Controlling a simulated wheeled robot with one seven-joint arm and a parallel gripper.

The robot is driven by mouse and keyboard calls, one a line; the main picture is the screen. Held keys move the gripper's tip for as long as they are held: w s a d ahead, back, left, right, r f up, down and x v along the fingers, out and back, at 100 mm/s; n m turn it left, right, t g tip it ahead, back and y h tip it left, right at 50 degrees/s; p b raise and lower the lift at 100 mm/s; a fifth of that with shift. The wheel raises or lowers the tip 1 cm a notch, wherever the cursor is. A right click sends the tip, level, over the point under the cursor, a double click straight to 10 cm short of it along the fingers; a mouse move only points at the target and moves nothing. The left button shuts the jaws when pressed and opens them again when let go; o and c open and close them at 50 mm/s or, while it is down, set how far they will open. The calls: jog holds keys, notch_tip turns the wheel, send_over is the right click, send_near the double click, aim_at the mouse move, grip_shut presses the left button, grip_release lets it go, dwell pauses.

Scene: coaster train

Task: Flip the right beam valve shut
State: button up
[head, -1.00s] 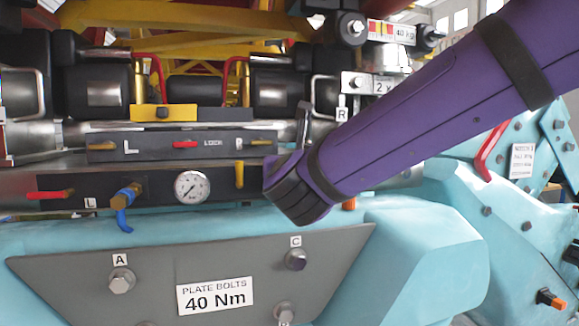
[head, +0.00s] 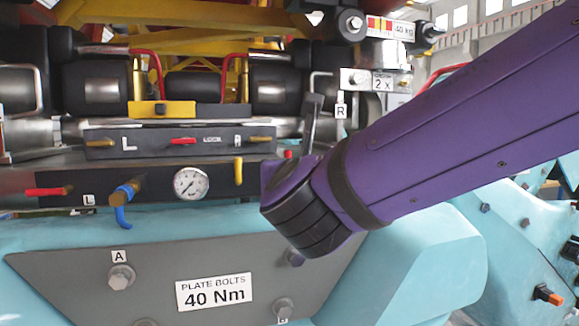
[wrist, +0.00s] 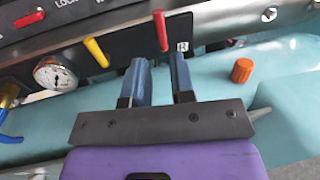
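The right beam valve's red handle (wrist: 160,30) stands upright on the black panel in the wrist view, just left of an R label (wrist: 182,46). In the head view only a small red tip (head: 288,154) shows above my wrist; the rest is hidden behind my arm. My gripper (wrist: 160,63) is open and empty. Its two blue fingers are apart, with the red handle just beyond their tips and roughly in line with the gap. No contact is visible. The left valve's red handle (head: 45,192) lies horizontal at the panel's left.
A yellow lever (wrist: 95,52) and a pressure gauge (wrist: 47,73) sit left of the fingers. An orange cap (wrist: 242,70) is on the right. A blue-handled tap (head: 122,205) hangs farther left. A grey bolted plate (head: 55,280) lies below my wrist.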

jog(key=shift+s+d, duration=0.1)
jog(key=shift+s, duration=1.1)
jog(key=s+d+f+m+g+h, duration=0.15)
jog(key=d+m+g+h, duration=0.25)
jog(key=d+m, duration=0.6)
jog(key=s+d+f+m+g+h, duration=0.1)
jog(key=d+f+m+g+h, duration=0.25)
jog(key=d+m, duration=0.6)
jog(key=s+d+f+m+g+y, duration=0.5)
jog(key=s+d+m, duration=0.5)
jog(key=m, duration=0.7)
jog(key=s+f+y, duration=0.1)
jog(key=s+f, duration=0.1)
jog(key=shift+s+m, duration=0.35)
